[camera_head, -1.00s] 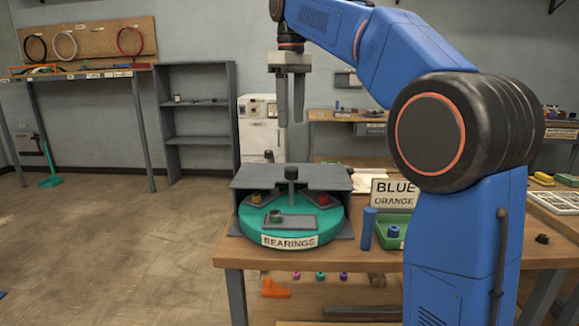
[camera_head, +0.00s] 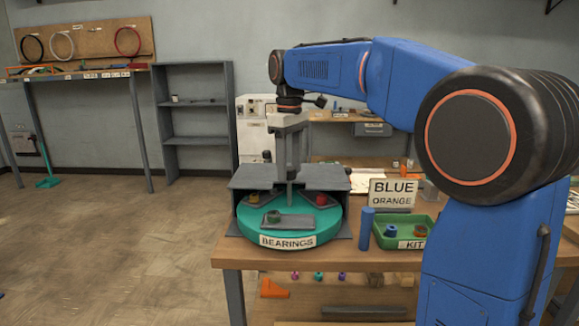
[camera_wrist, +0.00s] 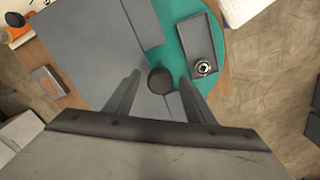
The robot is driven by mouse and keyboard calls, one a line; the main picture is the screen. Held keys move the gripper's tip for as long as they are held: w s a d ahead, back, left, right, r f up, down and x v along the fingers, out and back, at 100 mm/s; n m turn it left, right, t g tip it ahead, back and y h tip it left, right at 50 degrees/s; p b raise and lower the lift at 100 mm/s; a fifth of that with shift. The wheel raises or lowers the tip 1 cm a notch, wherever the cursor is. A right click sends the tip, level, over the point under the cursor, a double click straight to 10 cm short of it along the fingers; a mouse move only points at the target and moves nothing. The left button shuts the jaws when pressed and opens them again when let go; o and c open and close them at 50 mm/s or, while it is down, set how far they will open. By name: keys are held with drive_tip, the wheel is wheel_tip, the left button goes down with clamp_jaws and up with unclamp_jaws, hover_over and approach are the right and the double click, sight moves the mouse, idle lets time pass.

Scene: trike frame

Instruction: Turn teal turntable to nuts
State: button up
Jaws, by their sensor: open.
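The teal turntable (camera_head: 262,239) sits on the wooden table, partly under a grey cover (camera_head: 318,173). A label reading BEARINGS (camera_head: 287,241) faces front. My gripper (camera_head: 292,178) points down over the turntable's middle. In the wrist view its open fingers (camera_wrist: 156,92) stand on either side of a dark round knob (camera_wrist: 160,80). I cannot tell whether they touch it. No nuts label is visible.
A blue cylinder (camera_head: 366,229) stands right of the turntable, beside a green KIT tray (camera_head: 425,224) holding small parts. A BLUE ORANGE sign (camera_head: 392,193) stands behind the tray.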

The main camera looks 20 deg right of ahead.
clamp_jaws()
